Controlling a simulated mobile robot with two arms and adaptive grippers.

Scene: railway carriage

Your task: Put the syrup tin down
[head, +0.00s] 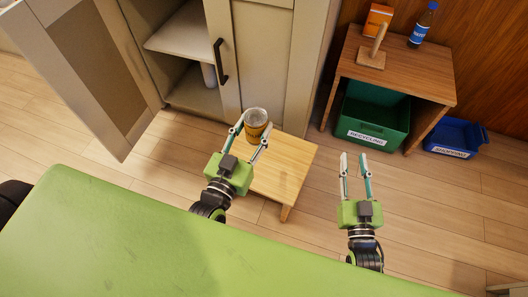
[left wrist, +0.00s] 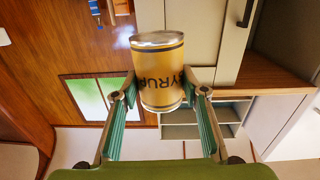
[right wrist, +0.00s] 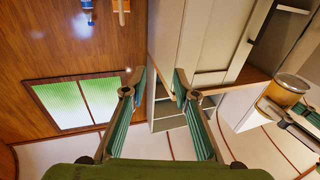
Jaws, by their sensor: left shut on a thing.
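The syrup tin (head: 256,120) is a gold-brown can with dark rims and a pale metal top. In the left wrist view the tin (left wrist: 160,75) shows "SYRUP" lettering, upside down. My left gripper (head: 249,137) is shut on the tin, one finger on each side. In the head view the tin overlaps the far left part of a low wooden stool (head: 280,165); I cannot tell whether it touches the top. My right gripper (head: 354,160) is open and empty, to the right of the stool. The tin also shows in the right wrist view (right wrist: 287,92).
A cabinet (head: 262,50) with one door (head: 85,65) open stands behind. At the right, a wooden shelf unit (head: 420,78) carries an orange box (head: 377,20), a wooden stand (head: 372,58) and a blue bottle (head: 423,25). A green recycling bin (head: 375,115) and blue bin (head: 453,138) are below.

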